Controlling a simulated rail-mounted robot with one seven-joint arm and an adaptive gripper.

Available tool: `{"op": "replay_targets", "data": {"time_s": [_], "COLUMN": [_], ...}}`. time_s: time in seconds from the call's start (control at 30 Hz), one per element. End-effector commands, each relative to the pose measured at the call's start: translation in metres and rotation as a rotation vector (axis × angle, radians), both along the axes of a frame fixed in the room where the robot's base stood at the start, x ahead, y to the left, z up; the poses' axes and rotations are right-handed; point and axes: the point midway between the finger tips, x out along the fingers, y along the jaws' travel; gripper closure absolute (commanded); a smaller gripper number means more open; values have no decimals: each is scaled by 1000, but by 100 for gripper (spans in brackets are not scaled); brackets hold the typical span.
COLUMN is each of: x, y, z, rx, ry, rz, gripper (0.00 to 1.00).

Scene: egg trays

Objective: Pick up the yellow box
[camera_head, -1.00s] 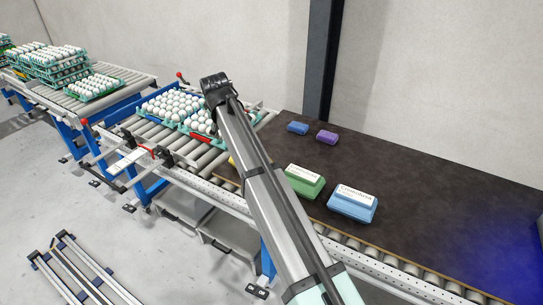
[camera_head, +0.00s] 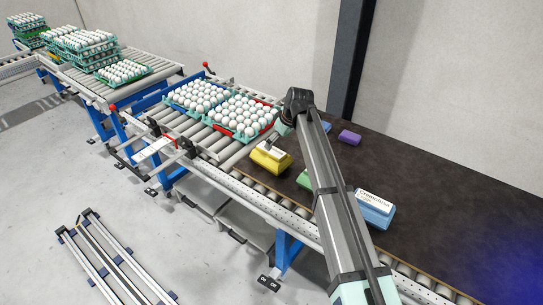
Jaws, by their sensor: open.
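The yellow box (camera_head: 270,159) has a white label on top. It sits at the left end of the dark table, beside the roller conveyor, and is in plain view in the head view. My gripper (camera_head: 273,140) is open above the yellow box, near its upper edge. It is small and dark in the picture, and I cannot tell whether it touches the box. My arm comes from the lower right and crosses the table to the right of the box.
A purple box (camera_head: 349,137) lies farther back. Egg trays (camera_head: 250,131) stand on the rollers left of the yellow box. The dark table (camera_head: 450,200) is clear at right.

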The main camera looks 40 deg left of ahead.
Motion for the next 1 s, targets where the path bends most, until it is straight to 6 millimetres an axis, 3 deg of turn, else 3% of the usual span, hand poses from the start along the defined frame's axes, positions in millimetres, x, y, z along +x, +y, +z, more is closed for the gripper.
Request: {"op": "replay_targets", "data": {"time_s": [0.13,0.47,0.73,1.0], "x": [1,0,0,0], "y": [7,15,30,31], "z": [-14,-29,-61,-67], "rx": [0,0,-1,1], "ry": [0,0,0,-1], "rz": [0,1,1,1], "gripper": [0,0,0,0]}}
